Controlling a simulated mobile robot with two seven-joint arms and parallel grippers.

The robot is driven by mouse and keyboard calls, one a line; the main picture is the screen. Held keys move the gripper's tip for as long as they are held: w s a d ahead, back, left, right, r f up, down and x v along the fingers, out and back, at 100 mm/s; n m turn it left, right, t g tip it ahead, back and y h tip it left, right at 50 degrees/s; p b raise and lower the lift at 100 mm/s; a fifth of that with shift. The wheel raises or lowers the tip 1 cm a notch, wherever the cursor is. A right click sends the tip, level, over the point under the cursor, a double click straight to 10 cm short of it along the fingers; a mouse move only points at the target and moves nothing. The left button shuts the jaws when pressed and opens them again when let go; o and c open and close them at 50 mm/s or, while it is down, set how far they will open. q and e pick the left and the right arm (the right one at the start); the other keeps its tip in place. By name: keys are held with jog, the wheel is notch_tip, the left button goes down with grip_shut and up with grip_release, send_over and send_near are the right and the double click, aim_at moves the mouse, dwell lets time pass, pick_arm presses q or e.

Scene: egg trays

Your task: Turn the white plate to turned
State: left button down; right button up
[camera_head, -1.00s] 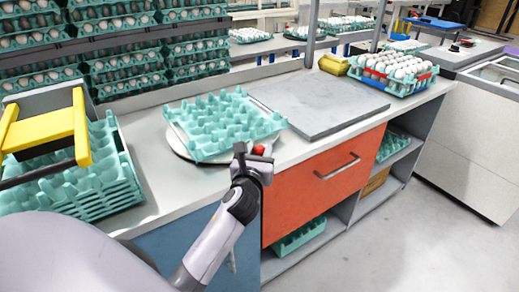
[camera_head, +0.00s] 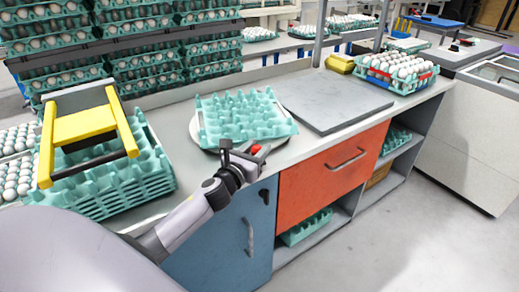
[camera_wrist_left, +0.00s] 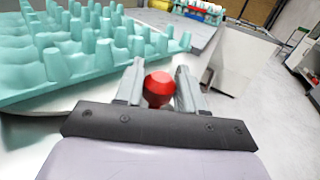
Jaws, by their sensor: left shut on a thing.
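The white plate (camera_head: 196,137) is round and lies flat on the counter; most of it is hidden under an empty teal egg tray (camera_head: 240,117). A red knob (camera_head: 256,149) sits at the plate's front edge. My left gripper (camera_head: 250,153) is at this knob, near the counter's front edge. In the left wrist view the red knob (camera_wrist_left: 158,88) is between the two fingers of my left gripper (camera_wrist_left: 158,80), which is shut on it. The tray (camera_wrist_left: 75,50) fills the upper left there. My right gripper is not in view.
A stack of teal trays (camera_head: 125,185) with a yellow-handled frame (camera_head: 85,125) stands on the left. A grey slab (camera_head: 335,103) lies right of the tray, with a crate of eggs (camera_head: 397,72) beyond. An orange drawer (camera_head: 320,175) is below the counter.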

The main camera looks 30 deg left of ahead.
pick_arm(q)
jog(key=shift+s+a+m+h, duration=0.55)
jog(key=shift+s+h, duration=0.1)
jog(key=shift+h, duration=0.15)
jog(key=shift+s+a+m+h+b, duration=0.3)
jog(key=shift+s+a+m+h, duration=0.55)
jog(key=shift+h, duration=0.45)
jog(key=shift+a, duration=0.1)
jog(key=c, duration=0.8)
grip_release()
jog(key=s, duration=0.5)
jog(key=shift+a+b, duration=0.35)
jog(key=shift+b, duration=0.05)
jog(key=shift+s+a, duration=0.15)
jog(key=shift+s, duration=0.85)
